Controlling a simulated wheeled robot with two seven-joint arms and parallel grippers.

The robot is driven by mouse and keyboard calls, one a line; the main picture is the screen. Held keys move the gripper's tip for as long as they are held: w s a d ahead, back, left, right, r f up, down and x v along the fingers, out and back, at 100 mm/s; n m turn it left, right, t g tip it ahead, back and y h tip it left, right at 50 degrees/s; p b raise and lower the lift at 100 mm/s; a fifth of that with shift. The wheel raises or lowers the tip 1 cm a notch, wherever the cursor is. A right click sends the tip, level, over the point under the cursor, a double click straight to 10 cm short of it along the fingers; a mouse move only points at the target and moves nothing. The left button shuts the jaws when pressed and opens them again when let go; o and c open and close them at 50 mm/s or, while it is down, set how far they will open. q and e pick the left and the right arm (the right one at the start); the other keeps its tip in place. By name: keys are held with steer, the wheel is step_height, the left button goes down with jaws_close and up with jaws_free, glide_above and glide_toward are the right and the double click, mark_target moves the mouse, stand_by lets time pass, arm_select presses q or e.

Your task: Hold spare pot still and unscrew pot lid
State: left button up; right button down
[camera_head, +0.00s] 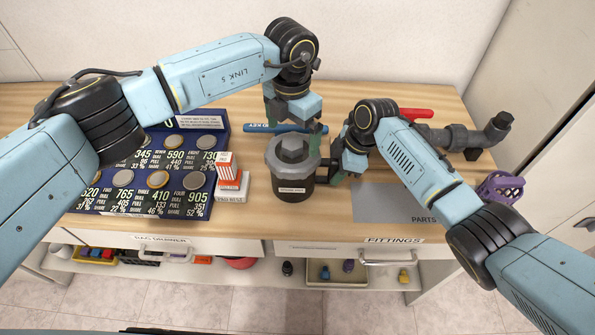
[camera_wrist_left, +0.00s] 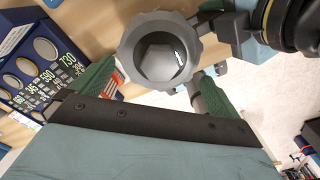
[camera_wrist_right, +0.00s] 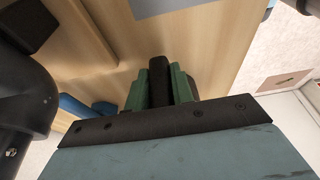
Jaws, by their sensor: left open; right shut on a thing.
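The spare pot (camera_head: 292,188) is a dark upright canister with a label on its front, standing on the wooden bench. Its grey pot lid (camera_head: 293,150) has a hexagonal knob on top; the left wrist view shows this lid (camera_wrist_left: 135,50) from above. My left gripper (camera_head: 294,122) is open above and just behind the lid, and its fingers appear apart with nothing between them. My right gripper (camera_head: 336,170) is at the pot's right side, shut on a dark bar (camera_wrist_right: 159,75) that looks like the pot's handle. The grip is partly hidden by the arm in the head view.
A blue tool (camera_head: 262,128) lies behind the pot. A blue board of round discs (camera_head: 95,208) and a small red-and-white box (camera_head: 229,185) are to the left. A grey parts mat (camera_head: 385,205), grey pipework with a red handle (camera_head: 460,137) and a purple basket (camera_head: 502,187) are to the right.

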mark_target(293, 142)
arm_select(q)
steer(key=shift+f, duration=1.6)
steer(key=c, duration=1.9)
steer(key=n, duration=1)
steer(key=shift+n, duration=0.3)
steer(key=n, duration=0.5)
steer(key=shift+n, duration=0.3)
steer(key=n, duration=0.5)
steer(key=shift+r+n, duration=0.1)
steer(key=shift+n, duration=0.3)
steer(key=o, duration=1.9)
